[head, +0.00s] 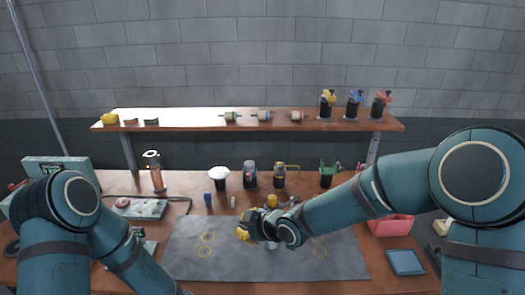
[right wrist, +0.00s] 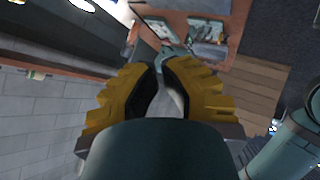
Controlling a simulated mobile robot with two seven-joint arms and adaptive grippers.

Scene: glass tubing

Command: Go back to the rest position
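My right gripper (head: 258,228), with yellow fingers, is above the grey mat (head: 195,262) near the bench's middle. In the right wrist view its yellow and black fingers (right wrist: 160,75) have tips close together. A pale grey area shows between the pads, and I cannot tell if it is something held or background. My left arm (head: 70,225) bends down at the lower left. Its gripper is outside the picture.
Several jars and small parts, including a white-topped jar (head: 219,178), stand behind the mat. A raised shelf (head: 180,117) carries more parts. A red bin (head: 391,225) and blue tray (head: 405,262) are at the right. The mat's left half is clear.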

